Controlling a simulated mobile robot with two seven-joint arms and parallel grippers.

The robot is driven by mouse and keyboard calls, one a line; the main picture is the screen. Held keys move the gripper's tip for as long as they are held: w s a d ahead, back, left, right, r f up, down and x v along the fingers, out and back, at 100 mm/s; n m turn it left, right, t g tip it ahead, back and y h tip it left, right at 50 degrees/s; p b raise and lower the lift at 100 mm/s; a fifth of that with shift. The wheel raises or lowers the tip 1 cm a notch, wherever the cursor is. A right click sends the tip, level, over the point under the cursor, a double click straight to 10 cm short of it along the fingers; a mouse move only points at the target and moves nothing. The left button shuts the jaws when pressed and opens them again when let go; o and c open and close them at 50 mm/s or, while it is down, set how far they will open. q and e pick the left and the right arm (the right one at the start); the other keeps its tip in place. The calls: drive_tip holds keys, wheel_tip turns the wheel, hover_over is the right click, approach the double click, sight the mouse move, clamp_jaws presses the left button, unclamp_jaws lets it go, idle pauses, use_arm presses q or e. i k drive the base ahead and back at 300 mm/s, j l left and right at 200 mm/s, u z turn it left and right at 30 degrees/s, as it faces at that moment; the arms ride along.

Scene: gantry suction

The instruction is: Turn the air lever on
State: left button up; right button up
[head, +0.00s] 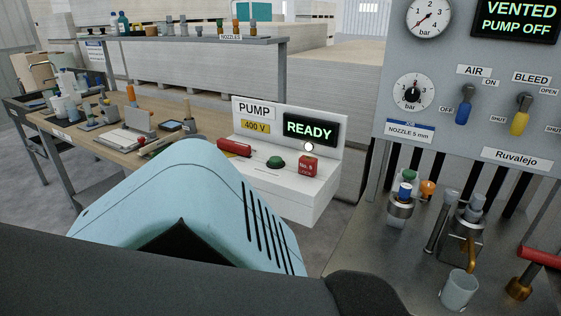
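The air lever (464,110) has a blue handle and is mounted on the grey panel (400,52) at the right of the head view, under an AIR label. Its handle hangs down from its pivot, beside the OFF mark and away from the ON mark at the upper right. Neither gripper shows in the head view. A large light-blue shell and dark parts, apparently mine, fill the lower left foreground, with no fingers visible.
A yellow bleed lever (520,120) hangs down right of the air lever. A display (520,22) reads VENTED, PUMP OFF. Below stand metal fittings, a clear cup (459,288) and a red handle (540,257). A white pump box (285,190) reads READY. A workbench (100,148) stands left.

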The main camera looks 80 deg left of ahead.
sight(464, 111)
drive_tip(key=u, duration=1.4)
drive_tip(key=i+l, duration=0.1)
drive_tip(key=l, duration=0.15)
drive_tip(key=u, duration=0.05)
